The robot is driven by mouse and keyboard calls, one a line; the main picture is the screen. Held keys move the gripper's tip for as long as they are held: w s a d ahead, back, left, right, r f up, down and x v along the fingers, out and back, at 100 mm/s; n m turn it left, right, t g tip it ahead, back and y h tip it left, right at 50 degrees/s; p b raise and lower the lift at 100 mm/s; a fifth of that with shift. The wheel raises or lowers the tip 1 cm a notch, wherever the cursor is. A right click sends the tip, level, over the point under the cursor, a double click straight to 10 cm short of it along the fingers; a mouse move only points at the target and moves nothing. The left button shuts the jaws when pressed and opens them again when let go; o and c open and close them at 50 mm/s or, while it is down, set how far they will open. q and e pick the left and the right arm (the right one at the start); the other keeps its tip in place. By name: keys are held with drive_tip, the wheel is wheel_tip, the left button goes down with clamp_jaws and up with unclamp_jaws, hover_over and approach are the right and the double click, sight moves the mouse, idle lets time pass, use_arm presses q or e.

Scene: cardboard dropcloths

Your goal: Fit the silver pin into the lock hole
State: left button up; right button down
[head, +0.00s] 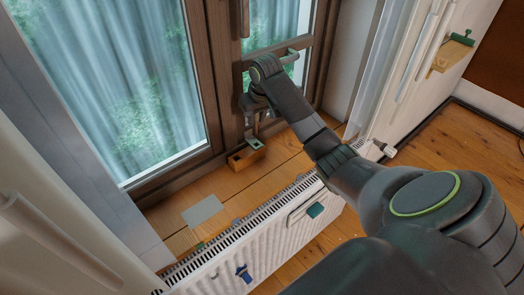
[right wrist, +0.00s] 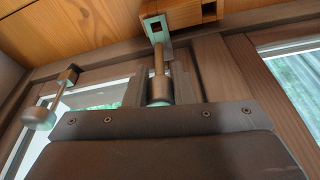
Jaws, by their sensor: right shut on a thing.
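The silver pin (right wrist: 159,63) shows in the right wrist view. It is a narrow rod on a thicker round collar, in front of my right gripper. My right gripper (head: 258,106) is shut on the pin at the window frame in the head view; its fingertips are hard to make out there. A wooden block (head: 241,161) on the sill carries a metal plate, and it also shows in the right wrist view (right wrist: 190,15). The lock hole (right wrist: 155,27) is a squarish opening in that plate. The pin's tip lies just short of the hole in the picture; contact cannot be told.
The wooden sill (head: 170,215) holds a flat grey card (head: 202,211). A white radiator (head: 270,250) runs below it. The brown window frame (head: 225,70) stands close behind my right gripper. A window handle (right wrist: 40,118) juts out at left in the right wrist view.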

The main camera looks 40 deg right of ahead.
drive_tip(key=shift+w+d+f, duration=0.1)
drive_tip(key=shift+w+f, duration=0.1)
drive_tip(key=shift+s+d+f+p, duration=0.1)
drive_tip(key=shift+f+p, duration=0.15)
drive_tip(key=shift+f, duration=2.1)
drive_tip(key=shift+d+f+p, duration=0.1)
drive_tip(key=shift+f+p, duration=0.1)
drive_tip(key=shift+f, duration=2.15)
drive_tip(key=shift+a+f, duration=0.1)
drive_tip(key=shift+f, duration=0.05)
drive_tip(key=c, duration=1.2)
unclamp_jaws()
drive_tip(key=shift+c, duration=0.2)
drive_tip(key=v, duration=1.2)
